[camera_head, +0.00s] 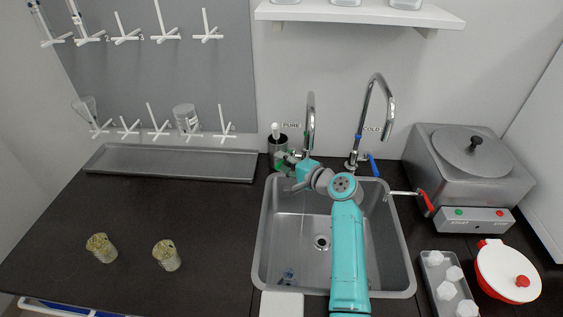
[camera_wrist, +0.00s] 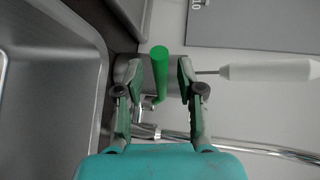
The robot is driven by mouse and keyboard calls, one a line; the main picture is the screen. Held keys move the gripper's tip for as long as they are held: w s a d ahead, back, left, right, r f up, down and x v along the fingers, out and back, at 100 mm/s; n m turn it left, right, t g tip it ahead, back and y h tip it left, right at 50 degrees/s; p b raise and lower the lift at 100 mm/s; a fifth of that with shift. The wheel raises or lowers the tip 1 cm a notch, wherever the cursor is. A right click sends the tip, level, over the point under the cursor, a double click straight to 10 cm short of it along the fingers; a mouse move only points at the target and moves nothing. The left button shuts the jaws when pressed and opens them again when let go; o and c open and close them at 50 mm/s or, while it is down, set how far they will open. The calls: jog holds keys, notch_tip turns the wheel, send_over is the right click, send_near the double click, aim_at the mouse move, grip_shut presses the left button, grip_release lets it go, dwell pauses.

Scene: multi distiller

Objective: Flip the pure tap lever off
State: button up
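The pure tap (camera_head: 310,122) is a chrome gooseneck behind the sink, next to the "PURE" label (camera_head: 291,125). Its green lever (camera_wrist: 159,74) stands between the two fingers of my gripper (camera_wrist: 157,78) in the wrist view, with a gap on each side. My gripper is open there. In the head view my gripper (camera_head: 286,162) is at the back left of the sink, and the lever is mostly hidden by it. The tap's chrome pipe (camera_wrist: 240,146) runs to the right in the wrist view.
A dark cup (camera_head: 277,146) with a white-handled brush (camera_wrist: 270,71) stands close beside the lever. The cold tap (camera_head: 375,100) with a blue lever (camera_head: 373,165) is to the right. The sink (camera_head: 262,240) lies under my arm. A boiler (camera_head: 470,165) with a red-handled tap (camera_head: 427,201) stands right.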

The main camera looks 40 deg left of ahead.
jog(key=shift+a+f, duration=0.1)
jog(key=shift+a, duration=0.4)
grip_shut()
